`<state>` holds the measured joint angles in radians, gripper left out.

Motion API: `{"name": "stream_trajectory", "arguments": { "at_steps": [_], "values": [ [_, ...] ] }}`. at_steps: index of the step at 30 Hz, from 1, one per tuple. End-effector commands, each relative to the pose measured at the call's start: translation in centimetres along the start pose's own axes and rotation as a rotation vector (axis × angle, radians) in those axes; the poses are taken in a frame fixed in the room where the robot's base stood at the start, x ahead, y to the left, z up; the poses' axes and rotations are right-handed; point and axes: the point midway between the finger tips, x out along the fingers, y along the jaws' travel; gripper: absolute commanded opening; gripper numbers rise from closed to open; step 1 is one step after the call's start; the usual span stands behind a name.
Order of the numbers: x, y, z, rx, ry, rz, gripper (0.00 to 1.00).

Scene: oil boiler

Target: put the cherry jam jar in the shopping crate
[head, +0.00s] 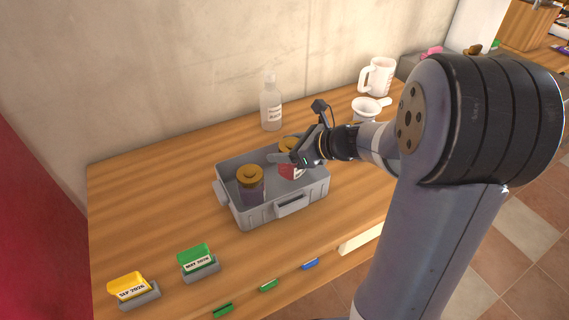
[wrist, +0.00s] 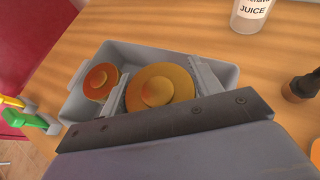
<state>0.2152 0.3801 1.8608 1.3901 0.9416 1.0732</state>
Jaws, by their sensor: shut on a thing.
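The grey shopping crate (head: 258,213) stands on the wooden counter; its wall also shows in the wrist view (wrist: 75,103). My gripper (head: 287,158) is at the crate's right part, shut on a jar with a gold lid and a red patch (head: 286,172), which I take for the cherry jam jar. In the wrist view its round lid (wrist: 160,88) sits between my two fingers. The jar is upright, within the crate walls; whether its base touches the floor is hidden. A second gold-lidded jar with dark purple contents (head: 250,184) stands at the crate's left.
A clear bottle (head: 271,106) labelled juice in the wrist view (wrist: 250,14) stands behind the crate. A white mug (head: 377,77) and a white cup-like vessel (head: 367,110) are at the back right. Yellow (head: 128,286) and green (head: 196,257) date cards stand front left. The counter left of the crate is clear.

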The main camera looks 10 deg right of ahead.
Motion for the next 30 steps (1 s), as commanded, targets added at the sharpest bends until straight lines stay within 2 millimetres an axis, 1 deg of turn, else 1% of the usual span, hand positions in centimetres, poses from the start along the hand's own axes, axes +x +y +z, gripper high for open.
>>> {"name": "stream_trajectory", "arguments": {
  "at_steps": [6,8,17,21,22,29,30],
  "values": [
    [1.4,0.0,-2.6,0.003,0.000,0.000,0.25],
    [1.7,0.0,-3.1,0.002,0.000,0.000,0.25],
    [1.8,0.0,-3.2,-0.001,-0.002,-0.001,0.25],
    [2.0,0.0,-3.7,-0.001,-0.002,-0.001,0.25],
    [1.9,0.0,-3.6,0.000,0.000,-0.001,0.63],
    [1.9,0.0,-3.6,0.000,0.000,-0.001,0.82],
    [1.9,0.0,-3.6,0.000,0.000,-0.001,0.82]
  ]
}}
